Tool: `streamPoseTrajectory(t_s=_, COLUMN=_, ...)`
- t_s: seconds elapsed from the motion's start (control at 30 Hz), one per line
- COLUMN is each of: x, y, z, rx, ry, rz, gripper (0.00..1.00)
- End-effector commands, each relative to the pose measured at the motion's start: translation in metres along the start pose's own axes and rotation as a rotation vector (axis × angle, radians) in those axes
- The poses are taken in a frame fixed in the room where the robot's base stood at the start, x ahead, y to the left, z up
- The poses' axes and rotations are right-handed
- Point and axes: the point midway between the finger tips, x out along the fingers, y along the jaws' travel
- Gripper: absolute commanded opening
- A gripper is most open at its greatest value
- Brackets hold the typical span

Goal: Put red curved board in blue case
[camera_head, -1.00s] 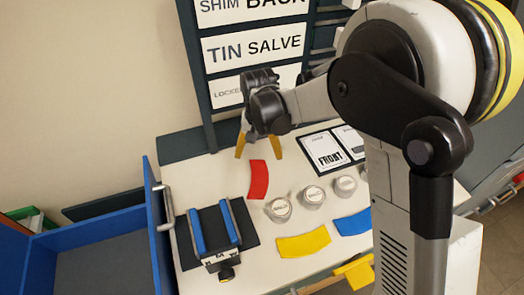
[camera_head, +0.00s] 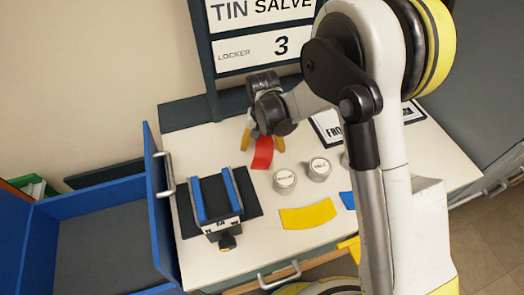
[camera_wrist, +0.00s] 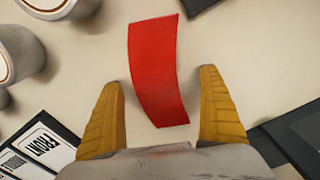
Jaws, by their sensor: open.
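The red curved board (camera_head: 262,154) lies flat on the white table, behind the grey tins. In the wrist view the red board (camera_wrist: 157,70) lies between and ahead of the yellow fingertips, with pale table on both sides of it. My gripper (camera_head: 263,136) is open and points down over the far end of the board; neither finger visibly touches it in the wrist view (camera_wrist: 162,98).
A black stand with two blue rails (camera_head: 215,198) sits between the case and the board. Tins (camera_head: 319,169), a yellow curved board (camera_head: 307,214) and a partly hidden blue board (camera_head: 347,200) lie to the right. A dark rack with signs (camera_head: 255,50) rises behind.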

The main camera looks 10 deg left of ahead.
Motion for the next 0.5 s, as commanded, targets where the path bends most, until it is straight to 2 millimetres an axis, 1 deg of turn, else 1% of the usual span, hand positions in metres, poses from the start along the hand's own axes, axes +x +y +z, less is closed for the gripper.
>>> streamPoseTrajectory(t_s=0.17, x=-0.0004, y=0.0000, z=0.0002, rx=0.000, ry=0.000, rz=0.000, gripper=0.90)
streamPoseTrajectory(t_s=0.27, x=-0.0005, y=-0.0001, z=0.0002, rx=0.000, ry=0.000, rz=0.000, gripper=0.63)
streamPoseTrajectory(t_s=0.3, x=-0.0005, y=-0.0001, z=0.0002, rx=0.000, ry=0.000, rz=0.000, gripper=0.51)
streamPoseTrajectory(t_s=0.37, x=-0.0005, y=-0.0001, z=0.0002, rx=0.000, ry=0.000, rz=0.000, gripper=0.32)
streamPoseTrajectory(t_s=0.4, x=-0.0005, y=-0.0001, z=0.0002, rx=0.000, ry=0.000, rz=0.000, gripper=0.29)
streamPoseTrajectory(t_s=0.43, x=-0.0006, y=-0.0001, z=0.0002, rx=0.000, ry=0.000, rz=0.000, gripper=0.29)
streamPoseTrajectory(t_s=0.47, x=-0.0006, y=-0.0001, z=0.0002, rx=0.000, ry=0.000, rz=0.000, gripper=0.24)
streamPoseTrajectory(t_s=0.5, x=-0.0006, y=-0.0001, z=0.0002, rx=0.000, ry=0.000, rz=0.000, gripper=0.24)
